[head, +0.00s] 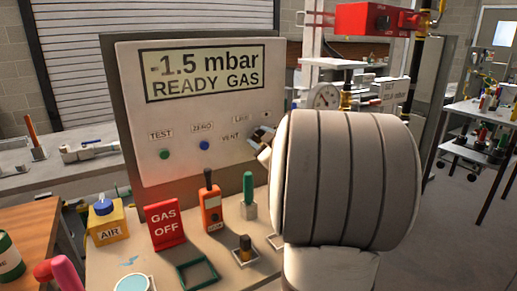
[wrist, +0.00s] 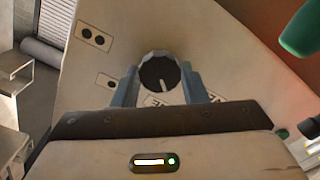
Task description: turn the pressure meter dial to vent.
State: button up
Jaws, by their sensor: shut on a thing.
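The pressure meter (head: 200,110) is a pale upright panel whose screen reads "-1.5 mbar READY GAS". Its dial (wrist: 152,67) is a round black knob with a white pointer line. In the wrist view the line points down toward my gripper's body, slightly right. My gripper (wrist: 159,72) is shut on the dial, one grey finger on each side. In the head view my gripper (head: 262,138) is at the panel's lower right, and the dial is mostly hidden there. The VENT label (head: 231,138) is just left of the fingers. Labels by the dial are partly covered in the wrist view.
A green TEST button (head: 164,155) and a blue ZERO button (head: 204,146) sit left of the dial. On the bench below stand a red GAS OFF sign (head: 165,224), an orange handheld tool (head: 211,208) and a green-handled tool (head: 249,192).

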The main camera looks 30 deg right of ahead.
jog(key=shift+n+b, duration=1.45)
jog(key=shift+n, duration=0.35)
jog(key=o, duration=1)
jog(key=shift+s, duration=0.1)
jog(key=s, duration=0.7)
jog(key=shift+s+a+p, duration=0.25)
jog(key=shift+s+p, duration=0.05)
